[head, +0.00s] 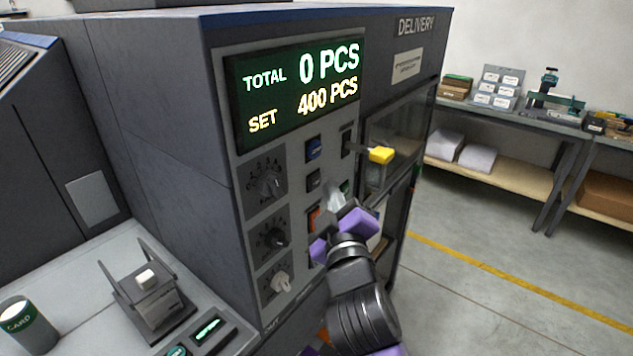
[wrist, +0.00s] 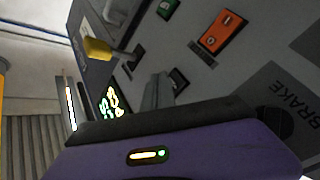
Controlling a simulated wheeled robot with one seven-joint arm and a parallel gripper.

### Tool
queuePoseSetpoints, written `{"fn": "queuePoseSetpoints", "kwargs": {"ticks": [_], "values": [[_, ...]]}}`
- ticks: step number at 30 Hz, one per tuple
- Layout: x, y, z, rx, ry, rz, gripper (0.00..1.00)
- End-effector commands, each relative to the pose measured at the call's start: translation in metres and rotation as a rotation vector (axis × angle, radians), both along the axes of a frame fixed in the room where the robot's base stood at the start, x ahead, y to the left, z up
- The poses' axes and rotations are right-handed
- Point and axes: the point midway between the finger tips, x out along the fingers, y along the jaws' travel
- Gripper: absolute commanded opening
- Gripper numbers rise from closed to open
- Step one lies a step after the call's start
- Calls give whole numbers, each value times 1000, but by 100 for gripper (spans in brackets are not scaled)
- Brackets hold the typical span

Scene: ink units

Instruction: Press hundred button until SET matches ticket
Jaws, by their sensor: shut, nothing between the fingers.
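The display (head: 300,88) on the grey machine reads TOTAL 0 PCS and SET 400 PCS. My gripper (head: 334,197) is shut and empty in front of the panel. No button's label is readable, so I cannot tell which is the hundred button. No ticket is clearly identifiable.
A yellow-tipped lever (head: 381,155) sticks out right of the buttons, close to my gripper. Several rotary knobs (head: 270,185) line the panel's left side. A small stand (head: 150,295) and a green can (head: 27,328) are on the lower left surface. Floor at right is clear.

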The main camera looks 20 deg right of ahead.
Motion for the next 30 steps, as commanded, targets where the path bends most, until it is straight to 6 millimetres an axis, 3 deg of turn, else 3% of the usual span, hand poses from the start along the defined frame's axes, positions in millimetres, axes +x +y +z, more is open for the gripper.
{"fn": "queuePoseSetpoints", "kwargs": {"ticks": [30], "values": [[9, 6, 0, 0, 0, 0, 0]]}}
